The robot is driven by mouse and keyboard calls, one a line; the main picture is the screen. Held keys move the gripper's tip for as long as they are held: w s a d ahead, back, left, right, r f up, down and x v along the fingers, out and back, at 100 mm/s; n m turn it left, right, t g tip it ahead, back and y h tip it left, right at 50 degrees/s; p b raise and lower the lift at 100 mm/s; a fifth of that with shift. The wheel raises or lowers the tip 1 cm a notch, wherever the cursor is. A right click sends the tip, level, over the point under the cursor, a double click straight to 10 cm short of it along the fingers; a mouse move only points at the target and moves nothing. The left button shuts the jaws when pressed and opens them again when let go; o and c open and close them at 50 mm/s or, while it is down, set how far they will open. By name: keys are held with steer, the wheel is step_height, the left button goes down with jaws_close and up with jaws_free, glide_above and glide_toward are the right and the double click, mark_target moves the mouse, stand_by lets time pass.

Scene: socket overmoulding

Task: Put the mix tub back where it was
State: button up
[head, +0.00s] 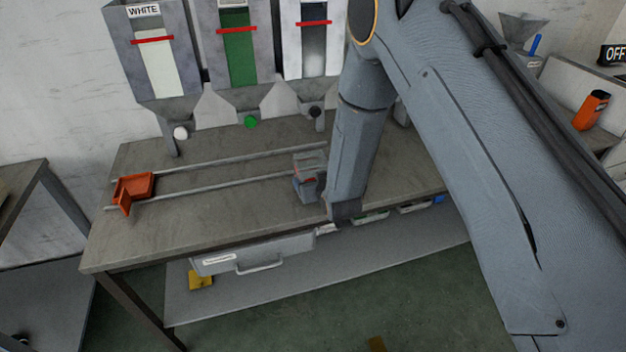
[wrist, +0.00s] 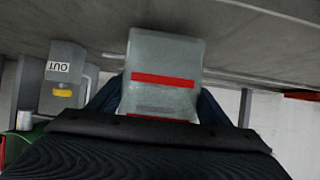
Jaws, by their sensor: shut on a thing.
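The mix tub (wrist: 164,75) is a pale grey, translucent tub with a red band, seen in the middle of the wrist view. Dark fingers of my gripper (wrist: 160,108) show on both sides of it and are shut on it. In the head view my gripper (head: 308,190) is over the bench near the right end of two rails, with the tub (head: 310,160) small at its tip. My arm hides part of the bench there. I cannot tell whether the tub touches the bench.
The bench (head: 200,225) carries two rails with an orange-red bracket (head: 135,187) at their left end. Hoppers with white (head: 160,72), green (head: 239,55) and dark (head: 313,48) contents stand behind. A drawer (head: 255,256) hangs under the front edge. The left bench top is clear.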

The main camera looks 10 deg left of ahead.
steer(key=shift+f, duration=0.35)
steer(key=shift+f, duration=0.2)
steer(key=o, duration=1.1)
steer(key=shift+o, duration=0.2)
steer(key=shift+r, duration=0.1)
steer(key=shift+s+r, duration=0.1)
steer(key=shift+r, duration=0.1)
steer(key=b+v, duration=0.3)
steer(key=v, duration=0.8)
steer(key=shift+s+d, duration=0.3)
steer(key=shift+r, duration=0.2)
